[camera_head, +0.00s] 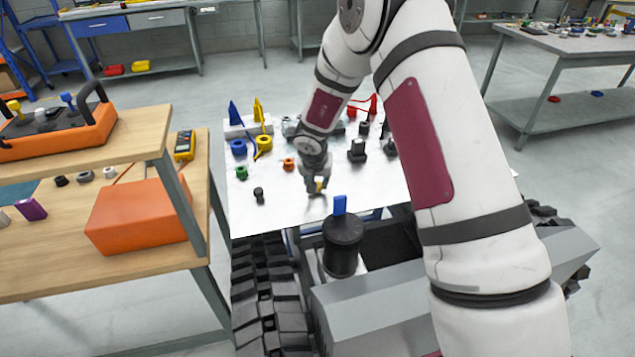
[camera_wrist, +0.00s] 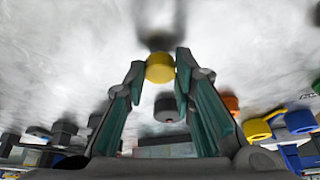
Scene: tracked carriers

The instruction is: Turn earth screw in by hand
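A small yellow round-headed piece, perhaps the earth screw (camera_wrist: 160,68), sits between my fingertips in the wrist view. My gripper (camera_head: 318,188) is low over the near part of the white table, and its two fingertips (camera_wrist: 160,65) lie close against both sides of the yellow head. The yellow also shows between the fingers in the head view (camera_head: 320,184). A blurred dark shape lies beyond the head in the wrist view. I cannot tell whether the piece touches the table, and no hole or thread is visible.
The white table (camera_head: 285,208) also holds a dark knob (camera_head: 259,195), a green ring (camera_head: 242,172), an orange ring (camera_head: 289,163), blue and yellow rings, and dark fittings. A black cylinder with a blue tab (camera_head: 342,245) stands nearer. A wooden bench (camera_head: 40,265) is at left.

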